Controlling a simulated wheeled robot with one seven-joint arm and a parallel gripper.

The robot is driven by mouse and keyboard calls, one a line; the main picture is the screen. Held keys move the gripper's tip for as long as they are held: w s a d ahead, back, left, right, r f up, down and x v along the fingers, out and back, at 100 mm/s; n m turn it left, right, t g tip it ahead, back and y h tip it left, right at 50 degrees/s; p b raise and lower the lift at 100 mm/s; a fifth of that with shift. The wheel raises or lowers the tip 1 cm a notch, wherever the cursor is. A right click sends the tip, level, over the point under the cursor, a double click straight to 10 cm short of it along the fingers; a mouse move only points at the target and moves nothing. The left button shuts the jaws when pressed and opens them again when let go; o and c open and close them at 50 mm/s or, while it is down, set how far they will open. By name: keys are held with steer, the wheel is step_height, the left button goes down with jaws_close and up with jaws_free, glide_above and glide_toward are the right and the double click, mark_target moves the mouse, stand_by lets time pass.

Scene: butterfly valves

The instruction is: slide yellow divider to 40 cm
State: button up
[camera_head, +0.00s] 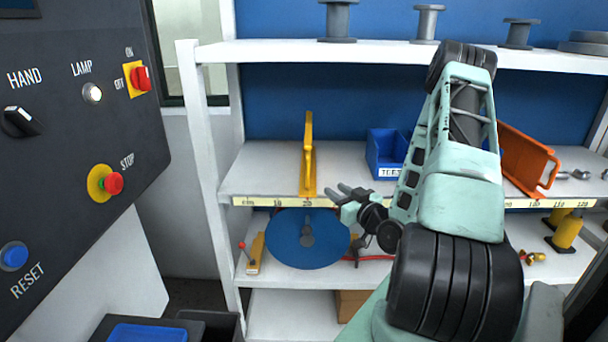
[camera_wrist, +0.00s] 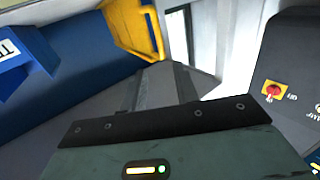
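The yellow divider (camera_head: 308,160) stands upright on the middle shelf, its foot near the 20 mark on the pale yellow scale strip (camera_head: 262,201). It also shows at the top of the wrist view (camera_wrist: 133,28). My gripper (camera_head: 336,191) is just right of the divider's foot, near the shelf's front edge, with its fingers pointing left toward it. The two fingers are apart and nothing shows between them; they also show in the wrist view (camera_wrist: 160,90). A gap seems to separate the gripper from the divider. The 40 mark is hidden behind my gripper and arm.
A blue TEES bin (camera_head: 384,155) stands on the shelf right of the divider, behind my gripper. An orange divider (camera_head: 525,160) stands farther right. A control panel (camera_head: 75,150) with buttons is at left. A blue disc (camera_head: 290,240) is on the shelf below.

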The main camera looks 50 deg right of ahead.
steer(key=shift+b+x, duration=2.35)
steer(key=shift+b, duration=1.4)
glide_above(307, 186)
steer(key=shift+w+d, duration=0.15)
steer(key=shift+d, duration=0.15)
jaws_close()
